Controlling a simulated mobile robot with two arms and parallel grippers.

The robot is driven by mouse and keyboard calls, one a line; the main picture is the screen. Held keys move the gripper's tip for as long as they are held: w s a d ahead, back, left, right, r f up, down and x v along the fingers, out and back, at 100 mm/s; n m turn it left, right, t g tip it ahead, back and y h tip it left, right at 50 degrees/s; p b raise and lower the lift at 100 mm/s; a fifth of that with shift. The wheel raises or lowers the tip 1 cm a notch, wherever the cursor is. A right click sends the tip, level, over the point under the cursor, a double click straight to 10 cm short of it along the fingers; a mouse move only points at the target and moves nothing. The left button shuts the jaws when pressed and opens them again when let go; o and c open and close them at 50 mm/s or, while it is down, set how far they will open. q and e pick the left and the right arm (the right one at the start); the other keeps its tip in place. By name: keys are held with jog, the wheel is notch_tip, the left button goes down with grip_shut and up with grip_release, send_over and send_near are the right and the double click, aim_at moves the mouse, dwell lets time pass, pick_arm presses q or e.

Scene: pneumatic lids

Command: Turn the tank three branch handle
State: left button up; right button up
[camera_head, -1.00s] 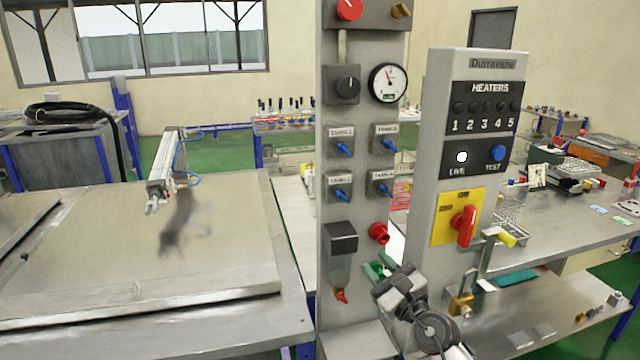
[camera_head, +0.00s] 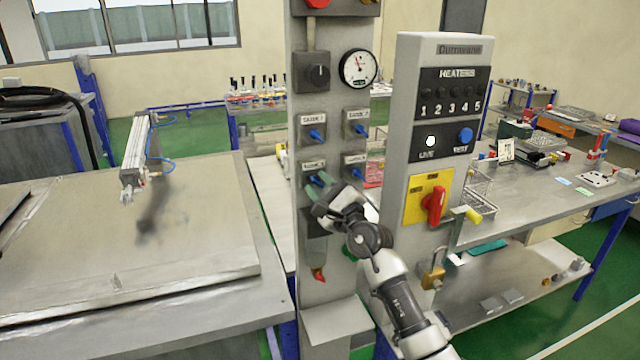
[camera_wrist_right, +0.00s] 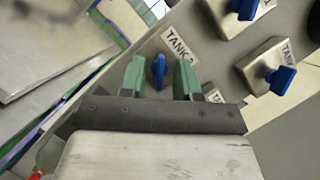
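The tank three branch handle is a small blue lever on the lower-left valve box of the grey panel. In the right wrist view this blue handle (camera_wrist_right: 158,70) stands between the two green fingers of my right gripper (camera_wrist_right: 158,78), with gaps on both sides. The label beside it reads "TANK", with its number hard to read. In the head view my right gripper (camera_head: 319,186) is at the lower-left valve and largely hides the handle. The gripper is open. My left gripper is out of view.
Close neighbours are the upper-left handle (camera_head: 315,134), upper-right handle (camera_head: 361,130) and lower-right handle (camera_head: 360,173), all blue. A red-tipped fitting (camera_head: 319,275) sits below. The heater cabinet (camera_head: 445,80), with a red switch (camera_head: 434,205) and padlock (camera_head: 432,277), stands right.

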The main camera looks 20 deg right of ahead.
jog(key=shift+w+a, duration=0.1)
grip_shut()
jog(key=shift+m, duration=0.4)
jog(key=m+t+h+p, duration=0.1)
jog(key=m+h, duration=0.1)
jog(key=m, duration=0.2)
jog(key=shift+m+p, duration=0.3)
jog(key=shift+p, duration=0.05)
jog(key=m+h, duration=0.1)
jog(key=m, duration=0.1)
jog(key=m+t+h+p, duration=0.1)
jog(key=m, duration=0.2)
jog(key=shift+a+h, duration=0.15)
jog(key=shift+h, duration=0.15)
jog(key=m+h, duration=0.2)
jog(key=m, duration=0.2)
jog(key=m+h, duration=0.2)
jog(key=m, duration=0.2)
jog(key=shift+a+p, duration=0.1)
jog(key=shift+p, duration=0.3)
jog(key=m+h, duration=0.1)
jog(key=m, duration=0.2)
jog(key=m+g+h, duration=0.1)
jog(key=m+h, duration=0.1)
jog(key=m, duration=0.1)
jog(key=shift+m+g, duration=0.3)
jog(key=shift+m, duration=0.4)
